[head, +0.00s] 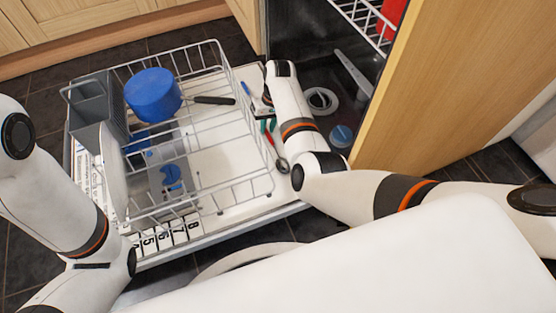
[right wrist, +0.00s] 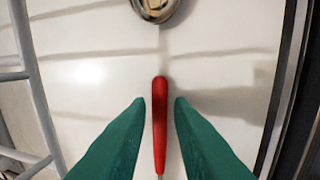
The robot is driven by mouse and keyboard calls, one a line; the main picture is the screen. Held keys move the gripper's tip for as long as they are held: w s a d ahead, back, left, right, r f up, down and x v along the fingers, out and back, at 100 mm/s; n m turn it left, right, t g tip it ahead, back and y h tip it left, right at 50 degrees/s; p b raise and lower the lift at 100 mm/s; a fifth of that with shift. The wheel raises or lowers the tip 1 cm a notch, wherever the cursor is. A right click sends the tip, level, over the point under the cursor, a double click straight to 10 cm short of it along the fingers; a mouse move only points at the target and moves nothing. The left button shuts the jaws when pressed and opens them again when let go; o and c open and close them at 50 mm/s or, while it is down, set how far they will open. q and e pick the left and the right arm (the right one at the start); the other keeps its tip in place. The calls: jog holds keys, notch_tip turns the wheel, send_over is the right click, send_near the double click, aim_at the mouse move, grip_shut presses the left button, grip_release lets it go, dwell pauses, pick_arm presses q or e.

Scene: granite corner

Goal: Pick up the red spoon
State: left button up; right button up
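The red spoon (right wrist: 160,125) lies on the white inner face of the open dishwasher door. In the right wrist view its red handle runs up the middle, and a shiny metal bowl shows at the top edge. In the head view the bowl (head: 282,165) shows just below my right gripper (head: 268,126). My right gripper's green fingers (right wrist: 159,102) are open, one on each side of the handle, with a small gap on both sides. The handle is partly hidden by my right arm in the head view. My left arm shows at the left, but its gripper does not.
A white wire rack (head: 222,187) stands on the door left of the spoon, holding a blue pot (head: 153,95) and a grey cutlery basket (head: 97,105). The wooden cabinet panel (head: 440,90) rises at the right. The dark dishwasher tub lies behind my right arm.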

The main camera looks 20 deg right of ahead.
jog(key=shift+f, duration=0.3)
grip_shut()
dwell(0.5)
